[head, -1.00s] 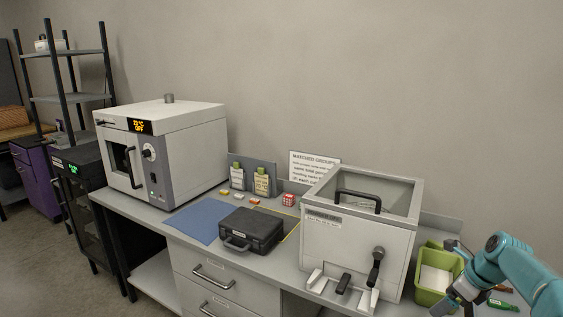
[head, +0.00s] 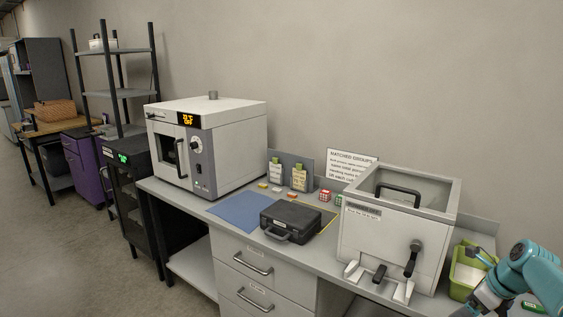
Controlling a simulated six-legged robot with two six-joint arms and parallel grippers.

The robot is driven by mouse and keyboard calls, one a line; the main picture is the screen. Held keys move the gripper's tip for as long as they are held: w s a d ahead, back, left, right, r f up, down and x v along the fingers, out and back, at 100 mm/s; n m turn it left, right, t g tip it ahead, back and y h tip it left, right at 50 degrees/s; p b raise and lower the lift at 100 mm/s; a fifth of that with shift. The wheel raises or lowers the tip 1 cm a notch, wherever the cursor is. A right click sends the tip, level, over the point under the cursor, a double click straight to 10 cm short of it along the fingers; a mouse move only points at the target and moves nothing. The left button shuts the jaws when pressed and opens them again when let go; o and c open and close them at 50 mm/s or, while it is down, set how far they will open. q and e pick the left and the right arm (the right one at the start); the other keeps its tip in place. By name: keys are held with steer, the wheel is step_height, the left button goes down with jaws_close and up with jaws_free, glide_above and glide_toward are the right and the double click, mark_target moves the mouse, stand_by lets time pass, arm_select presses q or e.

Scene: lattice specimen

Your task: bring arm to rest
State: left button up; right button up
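My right arm, teal, comes in at the lower right corner of the head view. Its gripper (head: 482,300) is partly cut off by the bottom edge, in front of a green bin (head: 462,277) on the bench. I cannot make out whether its fingers are open or shut. My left arm and gripper are not in view.
The bench holds an oven (head: 208,143), a blue mat (head: 240,211), a black case (head: 291,221), a lidded grey box (head: 385,245) with levers, and a lattice cube (head: 325,195). A black cabinet (head: 133,190) and shelf rack (head: 117,93) stand left. Open floor lies at lower left.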

steer(key=s+a+f+n+g+y, duration=0.1)
steer(key=s+a+f+n+g, duration=0.25)
steer(key=a+f, duration=0.8)
steer(key=s+a+f+n+g+y, duration=0.15)
steer(key=s+a+f+n, duration=0.25)
steer(key=a+f, duration=0.7)
steer(key=s+a+f+n, duration=0.2)
steer(key=s+a+n, duration=0.5)
steer(key=s+n, duration=0.3)
steer(key=s+a+f+n+t, duration=0.1)
steer(key=s+a+f+n, duration=0.2)
steer(key=s+a+n, duration=0.4)
steer(key=s+n+h, duration=0.1)
steer(key=s+n, duration=0.1)
steer(key=n, duration=0.1)
steer(key=shift+s+a, duration=0.3)
steer(key=shift+s, duration=0.05)
